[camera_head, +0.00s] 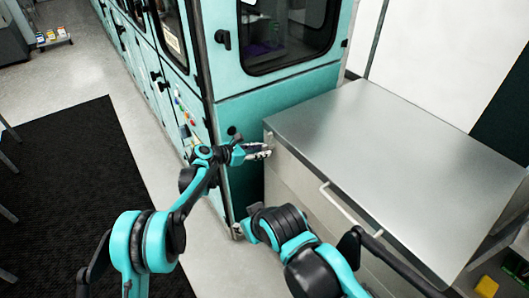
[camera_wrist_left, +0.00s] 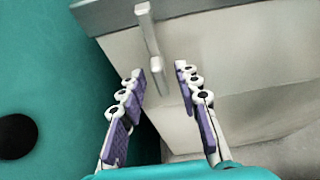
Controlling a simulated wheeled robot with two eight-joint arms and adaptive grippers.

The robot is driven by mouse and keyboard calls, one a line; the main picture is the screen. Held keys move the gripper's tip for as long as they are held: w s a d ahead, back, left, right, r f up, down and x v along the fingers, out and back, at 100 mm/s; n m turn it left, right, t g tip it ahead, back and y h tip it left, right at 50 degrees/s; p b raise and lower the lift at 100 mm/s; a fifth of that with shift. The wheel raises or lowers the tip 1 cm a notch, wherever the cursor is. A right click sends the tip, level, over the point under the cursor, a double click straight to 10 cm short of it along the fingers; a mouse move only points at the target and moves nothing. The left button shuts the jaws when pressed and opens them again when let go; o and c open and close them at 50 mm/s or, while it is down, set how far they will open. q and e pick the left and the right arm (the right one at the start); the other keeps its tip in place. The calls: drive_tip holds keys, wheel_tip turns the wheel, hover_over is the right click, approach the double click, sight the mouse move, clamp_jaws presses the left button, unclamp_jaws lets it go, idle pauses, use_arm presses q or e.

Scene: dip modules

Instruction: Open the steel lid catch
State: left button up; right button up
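The steel lid catch (camera_wrist_left: 150,35) is a narrow metal strap on the left end of the cabinet front, just below the lid edge. In the head view the catch (camera_head: 268,137) is small and partly hidden by my left gripper. My left gripper (camera_head: 262,151) is at the cabinet's near left corner. In the wrist view its purple-padded fingers (camera_wrist_left: 160,71) are apart, with the catch's lower end showing between them. I cannot tell whether they touch it. The steel lid (camera_head: 400,150) lies flat on the cabinet. My right gripper is not in view.
A pale bar handle (camera_head: 348,208) sticks out from the cabinet front. A tall teal machine (camera_head: 275,95) stands close behind and left of the cabinet. A black mat (camera_head: 75,190) covers the floor at left. A yellow object (camera_head: 487,287) is at lower right.

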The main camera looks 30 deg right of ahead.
use_arm(q)
drive_tip(key=shift+x, duration=0.95)
clamp_jaws()
drive_tip(key=shift+w, duration=0.1)
